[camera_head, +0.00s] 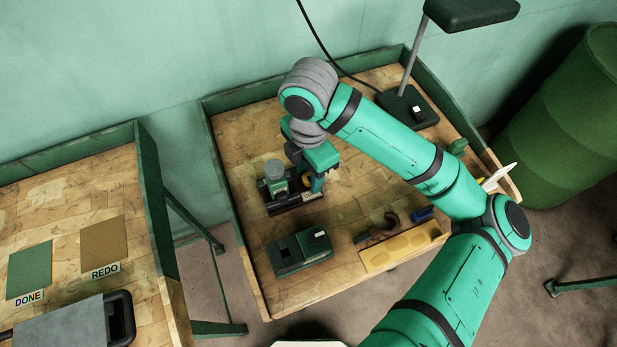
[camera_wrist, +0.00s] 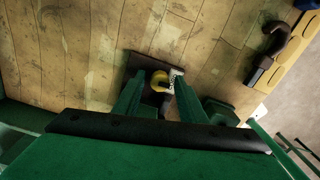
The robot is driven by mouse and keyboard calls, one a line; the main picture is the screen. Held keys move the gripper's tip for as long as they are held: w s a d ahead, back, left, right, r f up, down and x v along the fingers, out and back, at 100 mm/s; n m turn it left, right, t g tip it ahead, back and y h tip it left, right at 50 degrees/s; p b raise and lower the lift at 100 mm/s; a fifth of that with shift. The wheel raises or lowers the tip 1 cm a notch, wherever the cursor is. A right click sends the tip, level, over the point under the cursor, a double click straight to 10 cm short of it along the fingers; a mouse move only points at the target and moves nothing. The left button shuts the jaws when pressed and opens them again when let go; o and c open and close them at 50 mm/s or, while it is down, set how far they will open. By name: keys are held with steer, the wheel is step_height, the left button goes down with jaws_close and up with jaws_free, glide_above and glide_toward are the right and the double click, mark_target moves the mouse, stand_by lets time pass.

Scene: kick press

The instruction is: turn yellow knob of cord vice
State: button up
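The cord vice (camera_head: 297,204) stands on the wooden bench, a dark base with a green body and a grey round top in the head view. Its yellow knob (camera_head: 306,181) is partly hidden there by my gripper (camera_head: 318,183). In the wrist view the yellow knob (camera_wrist: 160,78) shows between the tips of the two green fingers of my gripper (camera_wrist: 161,82). The fingers stand apart, one on each side of the knob. A small pale ridged part lies beside the knob near the right finger. I cannot tell whether either finger touches the knob.
A green box (camera_head: 301,253) with a black top part stands in front of the vice. A yellow block (camera_head: 402,249), a brown curved tool (camera_head: 377,230) and a blue item (camera_head: 421,215) lie to the right. A lamp base (camera_head: 408,106) stands at the back. Bare wood lies left of the vice.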

mark_target(309, 177)
steer(key=shift+r, duration=3)
